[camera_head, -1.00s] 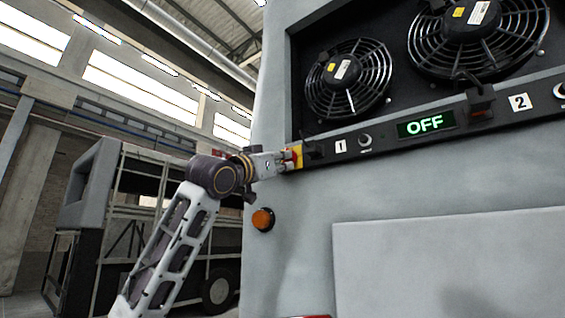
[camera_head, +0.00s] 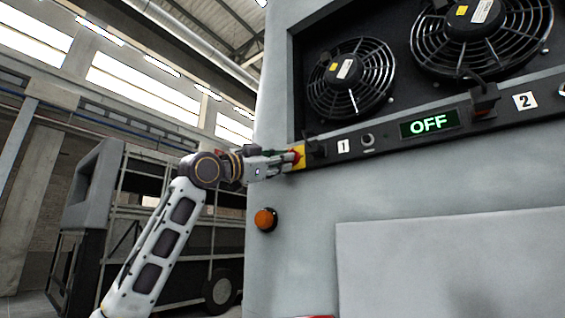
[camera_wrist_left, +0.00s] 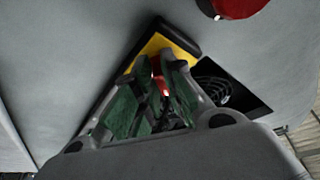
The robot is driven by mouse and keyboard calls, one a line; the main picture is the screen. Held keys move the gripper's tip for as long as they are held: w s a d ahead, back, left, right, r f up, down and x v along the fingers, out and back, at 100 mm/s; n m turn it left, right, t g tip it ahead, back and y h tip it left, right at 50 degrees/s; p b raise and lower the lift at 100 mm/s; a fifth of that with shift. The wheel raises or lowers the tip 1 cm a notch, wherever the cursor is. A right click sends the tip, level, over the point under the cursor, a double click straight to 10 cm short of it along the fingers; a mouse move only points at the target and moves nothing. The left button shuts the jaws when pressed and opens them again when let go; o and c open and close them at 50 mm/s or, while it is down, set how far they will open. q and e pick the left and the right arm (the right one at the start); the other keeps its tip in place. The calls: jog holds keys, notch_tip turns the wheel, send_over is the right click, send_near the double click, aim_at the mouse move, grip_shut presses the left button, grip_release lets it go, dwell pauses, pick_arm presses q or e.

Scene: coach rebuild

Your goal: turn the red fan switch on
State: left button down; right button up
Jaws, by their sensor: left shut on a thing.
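The red fan switch (camera_wrist_left: 157,66) sits on a yellow plate (camera_wrist_left: 178,37) at the left end of the black control strip. In the head view the red switch (camera_head: 297,156) and its yellow plate show at the tips of my left gripper (camera_head: 290,158). In the left wrist view the left gripper (camera_wrist_left: 160,85) has its fingers on both sides of the red knob, shut on it. The fingers hide part of the knob. The display (camera_head: 429,123) on the strip reads OFF in green. My right gripper is not in these views.
Two black fans (camera_head: 350,78) are set in the recess above the strip. A small knob (camera_head: 367,140) sits beside the label 1. An orange lamp (camera_head: 265,219) sticks out below the gripper. A red round part (camera_wrist_left: 238,6) shows at the wrist view's top edge.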

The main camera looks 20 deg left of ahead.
pick_arm(q)
jog(key=shift+w+a+r+m+g, duration=0.2)
jog(key=shift+m+g, duration=0.55)
jog(key=shift+m, duration=1.2)
jog(key=shift+s+a+r+m+g, duration=0.2)
jog(key=shift+m+g, duration=0.6)
jog(key=shift+m, duration=1.2)
jog(key=shift+w+d+r+m+g, duration=0.25)
jog(key=shift+m+g, duration=0.5)
jog(key=shift+m, duration=1.2)
jog(key=shift+s+a+r, duration=0.1)
jog(key=shift+a, duration=0.1)
jog(key=c, duration=1.5)
grip_release()
jog(key=v, duration=1.2)
